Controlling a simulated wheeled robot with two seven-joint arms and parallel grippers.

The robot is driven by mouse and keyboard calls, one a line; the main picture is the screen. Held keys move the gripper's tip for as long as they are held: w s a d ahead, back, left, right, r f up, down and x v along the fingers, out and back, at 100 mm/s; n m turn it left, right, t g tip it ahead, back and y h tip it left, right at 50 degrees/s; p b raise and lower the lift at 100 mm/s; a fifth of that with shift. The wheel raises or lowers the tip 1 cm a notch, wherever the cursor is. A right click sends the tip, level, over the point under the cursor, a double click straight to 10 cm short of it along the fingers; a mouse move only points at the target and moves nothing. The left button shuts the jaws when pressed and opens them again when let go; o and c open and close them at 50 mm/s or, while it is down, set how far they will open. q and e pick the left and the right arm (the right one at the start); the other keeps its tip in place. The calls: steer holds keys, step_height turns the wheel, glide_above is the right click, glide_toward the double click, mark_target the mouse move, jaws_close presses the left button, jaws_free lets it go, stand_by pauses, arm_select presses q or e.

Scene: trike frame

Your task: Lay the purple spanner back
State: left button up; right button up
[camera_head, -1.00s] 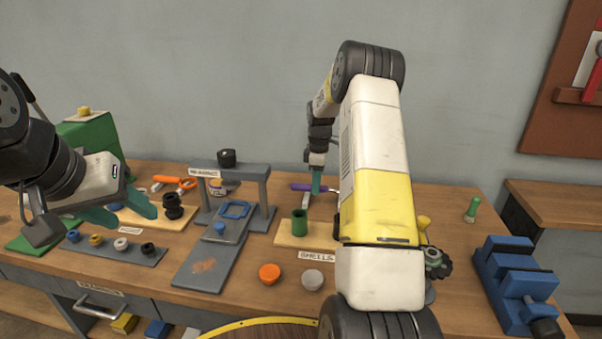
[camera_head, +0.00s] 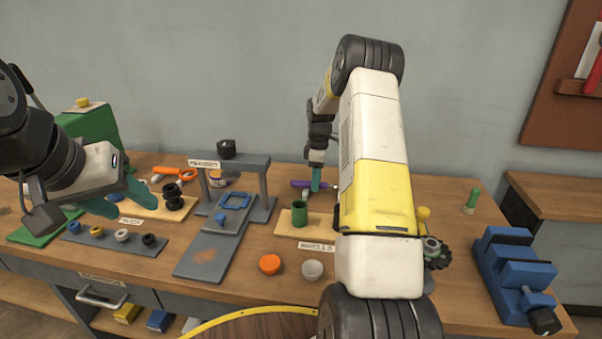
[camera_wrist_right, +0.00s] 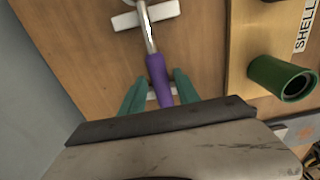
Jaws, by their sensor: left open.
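The purple spanner (camera_head: 300,184) lies at the back of the bench, and its purple handle and metal shaft show in the right wrist view (camera_wrist_right: 157,72). White supports (camera_wrist_right: 146,14) sit beneath its shaft and handle. My right gripper (camera_head: 315,186) is down at the handle. In the right wrist view its teal fingers (camera_wrist_right: 160,80) stand on either side of the handle, with small gaps showing. The spanner's far end is cut off there. My left gripper (camera_head: 132,200) is open and empty above the left part of the bench.
A green cup (camera_head: 299,213) stands on a wooden board left of my right arm. A grey stand (camera_head: 239,163) and an orange-handled tool (camera_head: 177,172) are further left. A blue vise (camera_head: 515,275) sits at the right edge. An orange cap (camera_head: 269,264) lies in front.

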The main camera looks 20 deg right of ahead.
steer(key=shift+o, duration=0.5)
step_height(320, 180, up, 8)
steer(key=shift+d+f, duration=0.1)
stand_by(0.4)
